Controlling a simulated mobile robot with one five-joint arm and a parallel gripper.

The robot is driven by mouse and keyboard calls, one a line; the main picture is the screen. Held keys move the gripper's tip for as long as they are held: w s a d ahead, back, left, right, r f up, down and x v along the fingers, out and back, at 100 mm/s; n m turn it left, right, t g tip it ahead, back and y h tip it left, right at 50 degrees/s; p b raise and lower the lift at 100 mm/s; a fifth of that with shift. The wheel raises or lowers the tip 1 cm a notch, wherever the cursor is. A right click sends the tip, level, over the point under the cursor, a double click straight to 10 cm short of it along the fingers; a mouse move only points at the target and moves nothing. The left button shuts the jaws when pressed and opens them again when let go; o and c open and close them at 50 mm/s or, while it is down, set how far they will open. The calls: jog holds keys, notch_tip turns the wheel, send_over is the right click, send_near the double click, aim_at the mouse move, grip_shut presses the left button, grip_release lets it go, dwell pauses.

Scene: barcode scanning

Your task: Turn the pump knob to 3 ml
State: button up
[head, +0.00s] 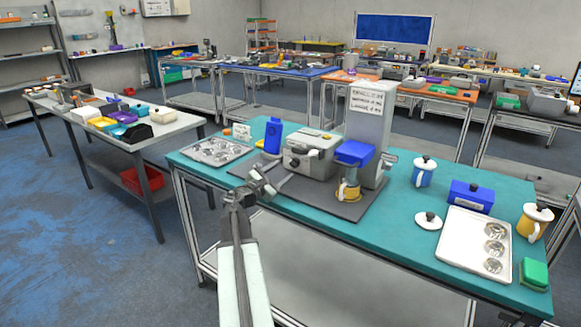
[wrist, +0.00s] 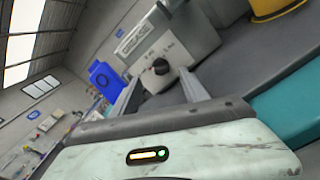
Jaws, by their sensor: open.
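The pump is a grey box (head: 312,158) on the dark mat on the teal table. In the wrist view its tilted front face (wrist: 185,40) shows a small round black knob (wrist: 160,66) with marks printed around it. The marks are too small to read, so the knob's setting cannot be told. My gripper (head: 270,178) is in front of the pump, at its left side in the head view. In the wrist view my gripper (wrist: 158,78) is open, with the knob seen between its fingertips. Whether the fingers reach around the knob or stop short cannot be told.
A blue bottle (head: 273,135) stands left of the pump. A tall grey machine (head: 367,120) with a blue head (head: 354,152) and a yellow cup (head: 348,190) stands right of it. A metal tray (head: 213,151) lies at the table's left end.

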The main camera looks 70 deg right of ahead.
aim_at(292, 164)
jog(key=x, duration=0.6)
jog(key=shift+d, duration=0.2)
grip_shut()
jog(key=shift+m, duration=0.7)
grip_release()
jog(key=shift+a, duration=0.1)
jog(key=v, duration=0.7)
jog(key=shift+a, duration=0.35)
